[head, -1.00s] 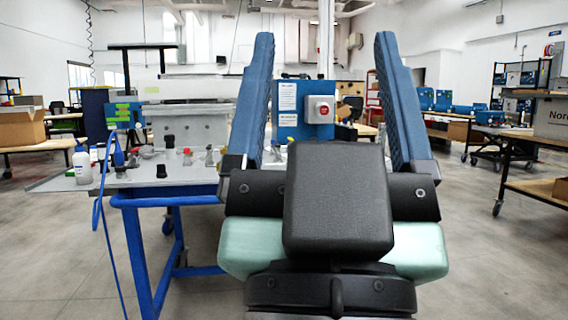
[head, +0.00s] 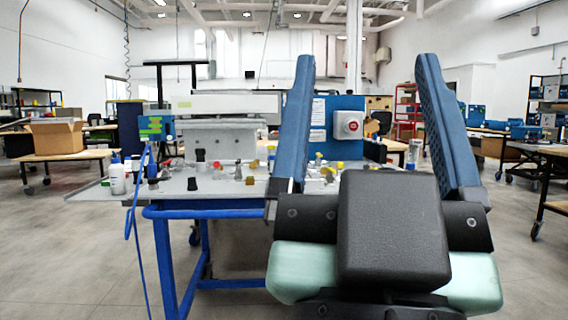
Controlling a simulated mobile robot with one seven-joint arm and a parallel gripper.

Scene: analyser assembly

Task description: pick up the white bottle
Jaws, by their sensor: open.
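The white bottle (head: 117,178) stands upright at the left end of the grey table top, with a dark label or marking on its side. My gripper (head: 368,75) is in the right half of the head view, its two blue fingers spread wide and pointing up in the picture. The gripper is open, with nothing seen between the fingers. It is well to the right of the bottle and nearer to the camera. The gripper hides the right part of the table.
The table (head: 230,190) has a blue frame and holds several small parts and knobs. A blue hose (head: 131,215) hangs at its left end, close to the bottle. A grey machine block (head: 218,138) and a blue panel with a red button (head: 351,124) stand behind.

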